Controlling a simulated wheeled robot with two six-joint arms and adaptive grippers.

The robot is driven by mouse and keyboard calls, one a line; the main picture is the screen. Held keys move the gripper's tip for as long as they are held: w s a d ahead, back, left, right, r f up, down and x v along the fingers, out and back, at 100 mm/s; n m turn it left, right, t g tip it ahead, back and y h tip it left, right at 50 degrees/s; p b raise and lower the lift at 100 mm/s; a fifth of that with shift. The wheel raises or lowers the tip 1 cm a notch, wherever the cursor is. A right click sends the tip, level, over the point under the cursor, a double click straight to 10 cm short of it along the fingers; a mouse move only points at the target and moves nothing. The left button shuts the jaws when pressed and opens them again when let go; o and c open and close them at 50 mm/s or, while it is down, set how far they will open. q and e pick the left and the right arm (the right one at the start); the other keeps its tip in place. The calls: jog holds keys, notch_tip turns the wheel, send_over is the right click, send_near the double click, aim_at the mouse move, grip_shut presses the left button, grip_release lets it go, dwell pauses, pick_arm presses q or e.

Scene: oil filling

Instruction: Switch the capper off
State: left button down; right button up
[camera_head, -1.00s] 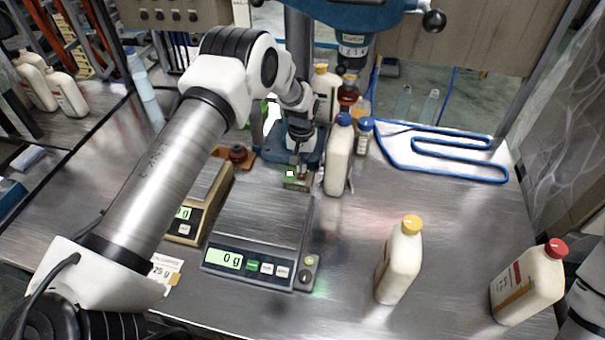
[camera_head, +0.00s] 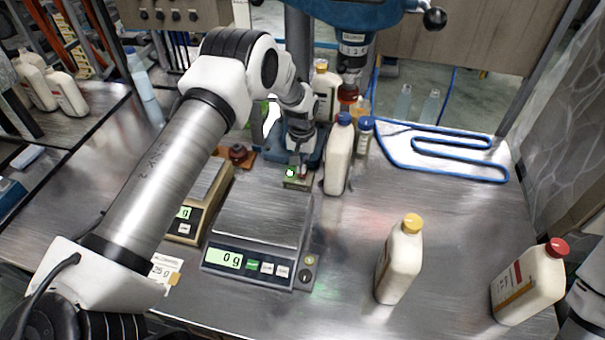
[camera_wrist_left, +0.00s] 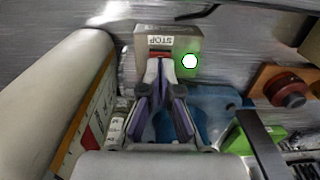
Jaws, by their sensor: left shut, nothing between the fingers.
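The capper's small switch box (camera_head: 298,183) stands on the table in front of the blue capper base (camera_head: 312,158). In the left wrist view the box (camera_wrist_left: 182,42) has a STOP label and a red part below it, mostly behind my fingertips. A green light (camera_wrist_left: 189,61) glows beside it. My left gripper (camera_wrist_left: 159,68) is shut and empty, its tips at the red part; I cannot tell whether they press it. In the head view the gripper (camera_head: 301,160) is small and partly hidden. The blue capper head (camera_head: 350,18) is above. My right gripper is out of view.
A white blue-capped bottle (camera_head: 338,158) stands close right of the switch box. The larger scale (camera_head: 262,256) reads 0 g in front. A yellow-capped bottle (camera_head: 399,262) and a red-capped bottle (camera_head: 528,285) stand to the right. An orange block with a dark red knob (camera_wrist_left: 287,90) is nearby.

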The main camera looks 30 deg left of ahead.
aim_at(302, 175)
pick_arm(q)
jog(key=shift+f+b, duration=0.85)
jog(key=shift+f, duration=0.3)
dwell(0.4)
jog(key=shift+s+r, duration=0.1)
jog(key=shift+r+p, duration=0.55)
jog(key=shift+r, duration=0.05)
notch_tip(302, 175, up, 4)
jog(key=shift+f+p, duration=0.25)
jog(key=shift+p, duration=0.75)
notch_tip(302, 175, up, 2)
jog(key=shift+p, duration=0.65)
